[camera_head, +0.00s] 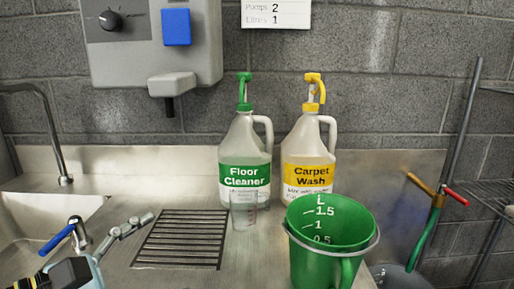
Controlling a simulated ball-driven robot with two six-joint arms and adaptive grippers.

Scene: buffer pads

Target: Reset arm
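My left gripper (125,231) shows at the lower left, reaching in over the steel counter beside the drain grate. My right gripper is not in view. A white Floor Cleaner jug (244,176) with a green pump and a Carpet Wash jug (307,176) with a yellow pump stand upright at the back. A clear measuring cup (243,211) stands in front of the Floor Cleaner jug.
A green bucket (322,261) with litre marks stands at front right. A drain grate (181,239) lies left of centre. The sink has a faucet (54,145) and a blue-handled tap (60,237). A grey dispenser (135,50) and a card (276,13) hang on the wall.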

